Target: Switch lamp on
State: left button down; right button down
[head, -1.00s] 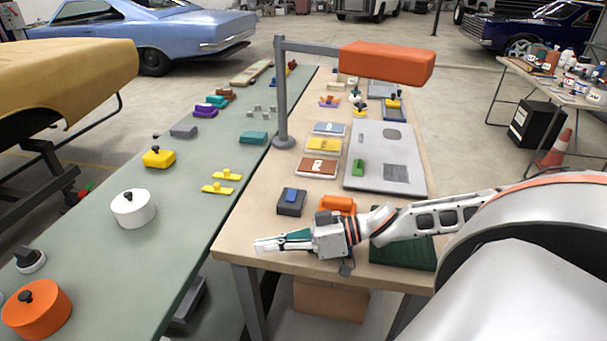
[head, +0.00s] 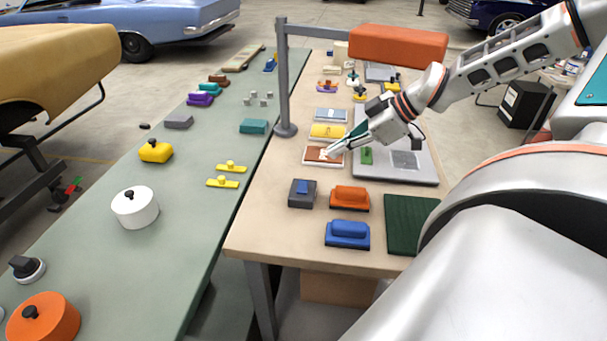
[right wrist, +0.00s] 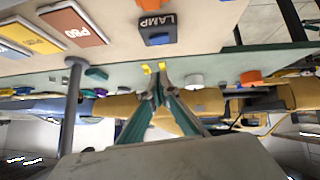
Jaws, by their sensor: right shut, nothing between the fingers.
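The lamp has an orange head (head: 398,46) on a grey post (head: 283,80). No glow shows on the head's visible side; its underside is hidden. A dark grey switch box (head: 301,198) with a blue rocker (head: 302,187) sits near the front left of the beige table. In the right wrist view the box (right wrist: 160,22) carries the word LAMP. My right gripper (head: 335,151) is shut and empty, over or beside the brown plate, behind the switch box. Its closed fingertips (right wrist: 155,82) show in the right wrist view, apart from the box. My left gripper is not in view.
An orange block (head: 349,198), a blue block (head: 347,234) and a dark green mat (head: 410,215) lie right of the switch. A brown plate (head: 312,155) and a yellow plate (head: 327,131) lie behind it. The green bench (head: 215,245) runs along the left.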

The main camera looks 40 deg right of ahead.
jog(key=shift+d+r, duration=0.25)
jog(key=shift+f, duration=0.1)
jog(key=b, duration=0.2)
send_over(300, 182)
jog(key=s, duration=0.3)
jog(key=f, duration=0.5)
jog(key=d+f, duration=0.1)
jog(key=f, duration=0.1)
jog(key=shift+w+f, duration=0.15)
jog(key=shift+f, duration=0.05)
jog(key=f, duration=0.3)
jog(key=shift+d+b, duration=0.2)
jog(key=shift+b, duration=0.1)
jog(key=shift+w+f, duration=0.15)
jog(key=shift+f, duration=0.05)
